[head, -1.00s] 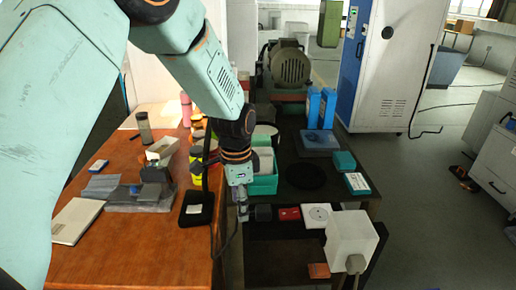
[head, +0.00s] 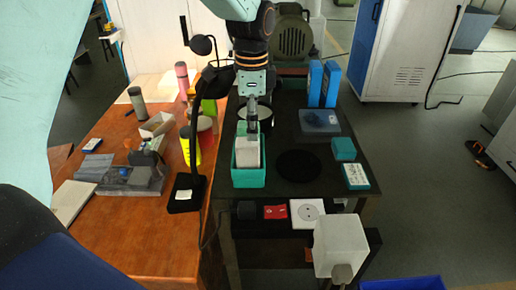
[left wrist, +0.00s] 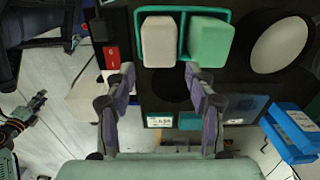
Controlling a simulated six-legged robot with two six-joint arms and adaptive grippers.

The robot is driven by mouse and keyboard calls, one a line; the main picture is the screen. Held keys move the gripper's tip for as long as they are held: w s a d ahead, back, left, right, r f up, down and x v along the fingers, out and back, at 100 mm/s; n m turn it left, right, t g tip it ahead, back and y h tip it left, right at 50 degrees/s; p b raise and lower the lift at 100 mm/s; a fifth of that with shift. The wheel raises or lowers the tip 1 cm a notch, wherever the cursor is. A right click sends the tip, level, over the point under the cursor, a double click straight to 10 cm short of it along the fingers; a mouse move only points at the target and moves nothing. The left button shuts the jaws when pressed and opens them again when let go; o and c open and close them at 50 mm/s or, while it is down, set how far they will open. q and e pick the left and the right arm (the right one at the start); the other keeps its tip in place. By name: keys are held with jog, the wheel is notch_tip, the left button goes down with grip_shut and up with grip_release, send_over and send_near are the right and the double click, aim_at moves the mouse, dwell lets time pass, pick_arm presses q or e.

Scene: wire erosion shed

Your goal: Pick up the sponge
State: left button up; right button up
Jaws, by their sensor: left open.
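A green tray (head: 249,180) stands on the dark bench and holds a pale, rounded block (head: 247,152), which looks like the sponge, though I cannot be sure. In the left wrist view the pale block (left wrist: 158,41) sits in the left part of the tray (left wrist: 181,62), with a green block (left wrist: 210,42) beside it. My left gripper (head: 252,128) points down over the tray. In the left wrist view its fingers (left wrist: 160,72) are spread apart, with nothing between them, and the pale block shows beyond the tips.
A black lamp (head: 188,196) stands left of the tray. A black disc (head: 298,165), a teal box (head: 343,149) and a teal-and-white box (head: 355,177) lie to the right. A red switch (head: 275,212) and white socket (head: 307,213) are in front.

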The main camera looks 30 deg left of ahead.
aim_at(247, 142)
pick_arm(q)
jog(key=shift+a+f, duration=0.15)
jog(key=shift+a, duration=0.15)
jog(key=shift+s+a+f, duration=0.35)
jog(key=shift+s+f, duration=0.05)
jog(key=shift+f, duration=0.1)
jog(key=shift+s+a+f, duration=0.3)
jog(key=shift+s+f, duration=0.05)
jog(key=shift+f, duration=0.15)
jog(key=f, duration=0.3)
jog(key=w+f, duration=0.1)
jog(key=f, duration=0.1)
jog(key=shift+d+f+p, duration=0.25)
jog(key=shift+d+p, duration=0.15)
jog(key=shift+a+f, duration=0.1)
jog(key=shift+a, duration=0.1)
jog(key=shift+s, duration=0.3)
jog(key=shift+o, duration=0.3)
jog(key=shift+d+r, duration=0.15)
jog(key=shift+r, duration=0.1)
jog(key=shift+d, duration=0.1)
jog(key=shift+c, duration=0.7)
jog(key=shift+w, duration=0.2)
jog(key=shift+c, duration=0.8)
jog(key=shift+f, duration=0.1)
